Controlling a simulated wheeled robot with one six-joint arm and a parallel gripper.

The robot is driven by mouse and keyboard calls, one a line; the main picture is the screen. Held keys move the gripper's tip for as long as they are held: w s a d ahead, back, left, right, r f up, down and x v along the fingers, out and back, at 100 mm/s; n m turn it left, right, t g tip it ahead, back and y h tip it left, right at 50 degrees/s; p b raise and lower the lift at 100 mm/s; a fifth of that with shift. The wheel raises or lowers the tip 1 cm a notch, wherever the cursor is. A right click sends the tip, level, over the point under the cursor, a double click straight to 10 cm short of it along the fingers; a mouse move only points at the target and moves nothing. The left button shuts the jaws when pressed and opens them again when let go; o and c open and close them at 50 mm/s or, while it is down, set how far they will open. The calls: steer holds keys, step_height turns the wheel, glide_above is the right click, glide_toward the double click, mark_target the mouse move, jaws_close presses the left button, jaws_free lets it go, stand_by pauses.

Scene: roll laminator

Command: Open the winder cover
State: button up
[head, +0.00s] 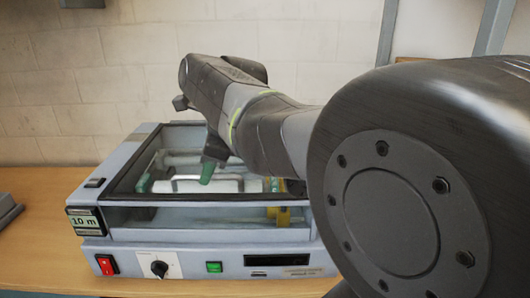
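The roll laminator (200,262) is a grey-blue machine on the wooden table. Its winder cover (125,198) is a clear panel in a dark frame on top, and it looks closed. A pale U-shaped handle (184,179) shows in the cover area, with white rollers visible behind it. My arm reaches over the machine from the right. My gripper (208,172) points down at the handle, with a green fingertip at or just above the bar. Only one finger shows clearly. I cannot tell whether it touches the bar or is open or shut.
The front panel has a red switch (107,265), a black knob (159,268), a green button (214,267) and a dark display (276,260). A label reading 10 m (85,221) sits at the left. A grey object (7,210) lies at the far left. A brick wall stands behind.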

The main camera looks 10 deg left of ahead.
steer(key=shift+a+f, duration=0.15)
steer(key=shift+f, duration=0.2)
jaws_close()
steer(key=shift+r, duration=0.1)
